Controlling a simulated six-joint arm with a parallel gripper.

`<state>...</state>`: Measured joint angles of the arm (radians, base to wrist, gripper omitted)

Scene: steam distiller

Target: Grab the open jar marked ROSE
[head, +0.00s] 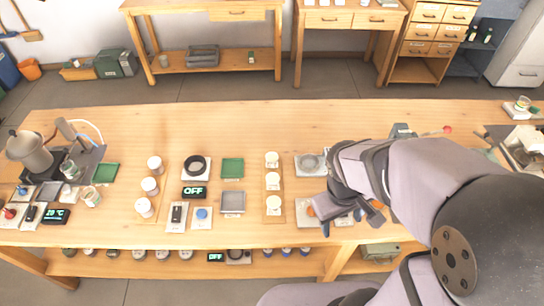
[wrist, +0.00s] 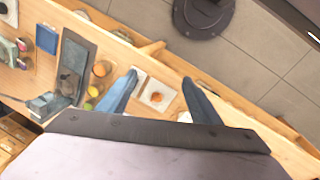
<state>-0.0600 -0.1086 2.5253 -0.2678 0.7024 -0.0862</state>
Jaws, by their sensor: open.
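No label reading ROSE is legible in either view, so I cannot tell which jar it is. Three white-lidded jars (head: 150,186) stand in a column at the left, and three pale-topped jars (head: 272,181) stand on a wooden strip mid-table. In the wrist view, small round containers with orange, yellow and green tops (wrist: 95,90) sit left of the fingers. My gripper (head: 326,226) is over the table's front edge, right of the wooden strip; its two blue fingers (wrist: 160,77) are apart with nothing held.
A white plate with an orange knob (wrist: 157,97) shows between the fingers. A kettle-like still (head: 30,153) stands far left. My arm hides much of the right side. The table's back strip is clear.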

